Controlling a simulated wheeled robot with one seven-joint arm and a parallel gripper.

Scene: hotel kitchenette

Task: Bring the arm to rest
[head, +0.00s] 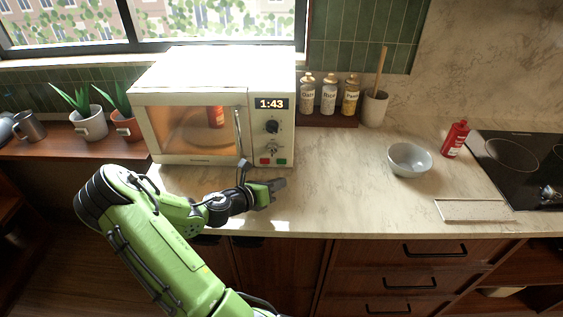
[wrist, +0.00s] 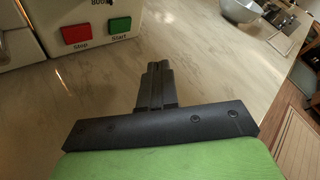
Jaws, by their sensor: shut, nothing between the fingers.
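My gripper (head: 277,184) is at the end of my green arm, over the marble counter in front of the microwave. In the wrist view my gripper (wrist: 157,68) shows its two fingers together, with nothing between them. The microwave (head: 177,87) stands on the counter with its door shut, its inside lit and its display reading 1:43. A red item shows through its door window. In the wrist view the red Stop button (wrist: 76,35) and the green Start button (wrist: 120,26) are just ahead and left of the fingers, apart from them.
A grey bowl (head: 409,160), a red bottle (head: 455,139) and a flat tray (head: 474,211) are to the right, beside the black cooktop (head: 511,155). Several jars (head: 329,96) and a utensil cup (head: 374,108) stand at the back. The counter's middle is clear. Drawers (head: 420,277) are below.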

